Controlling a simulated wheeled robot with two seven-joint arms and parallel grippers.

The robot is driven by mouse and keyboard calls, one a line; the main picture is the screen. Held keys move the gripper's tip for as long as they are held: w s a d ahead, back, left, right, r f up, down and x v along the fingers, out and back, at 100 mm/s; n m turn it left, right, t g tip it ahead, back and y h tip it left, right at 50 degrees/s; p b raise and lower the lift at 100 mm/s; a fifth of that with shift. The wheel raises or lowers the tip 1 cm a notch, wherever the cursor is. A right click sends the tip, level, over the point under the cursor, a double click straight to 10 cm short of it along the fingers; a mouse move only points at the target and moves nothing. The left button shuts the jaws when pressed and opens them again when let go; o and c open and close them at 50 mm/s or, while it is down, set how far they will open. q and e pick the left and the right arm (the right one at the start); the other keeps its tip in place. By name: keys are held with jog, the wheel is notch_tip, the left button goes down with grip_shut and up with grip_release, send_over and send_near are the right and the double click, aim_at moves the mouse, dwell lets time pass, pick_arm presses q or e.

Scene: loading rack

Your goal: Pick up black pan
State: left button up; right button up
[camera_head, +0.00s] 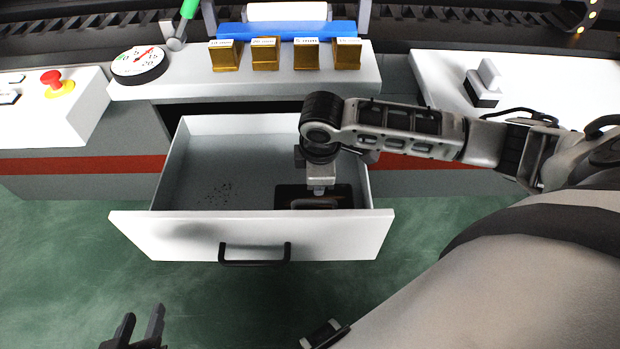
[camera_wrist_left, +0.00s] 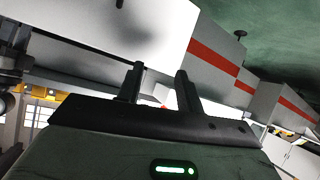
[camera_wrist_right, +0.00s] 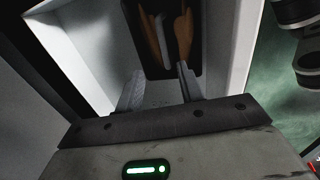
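The black pan (camera_head: 344,193) lies in the right part of the open drawer (camera_head: 160,228). A dark handle shows on its upper side, and brownish patches show on it in the right wrist view (camera_wrist_right: 165,71). My right gripper (camera_head: 319,190) reaches down into the drawer over the pan and partly hides it. In the right wrist view its fingers (camera_wrist_right: 158,88) are apart with nothing between them, close to the pan's near edge; whether they touch it I cannot tell. My left gripper (camera_head: 140,328) is open and empty, low in front of the drawer; its fingers (camera_wrist_left: 160,88) show apart.
Black specks (camera_head: 219,193) lie on the drawer floor at left. The drawer front has a black handle (camera_head: 255,262). On the counter above stand a round dial (camera_head: 138,63), several brass blocks (camera_head: 265,55) and a red button (camera_head: 51,77). The drawer's left part is mostly free.

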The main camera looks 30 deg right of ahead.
aim_at(317, 201)
jog(key=f, duration=0.3)
jog(key=w+f+b, duration=0.1)
jog(key=f, duration=0.2)
jog(key=d+f+b, duration=0.1)
jog(key=f, duration=0.2)
jog(key=shift+w+f, duration=0.2)
jog(key=shift+w+f+b, duration=0.1)
jog(key=shift+f+b, duration=0.2)
jog(key=shift+f, duration=0.1)
jog(key=f, duration=0.2)
jog(key=f+b, duration=0.1)
jog(key=f, duration=0.2)
jog(key=shift+w+b, duration=0.2)
jog(key=shift+b, duration=0.1)
pick_arm(q)
notch_tip(317, 201, down, 2)
jog(key=shift+s+d+f, duration=0.1)
jog(key=shift+s+d, duration=0.05)
pick_arm(e)
jog(key=shift+r, duration=0.1)
grip_shut()
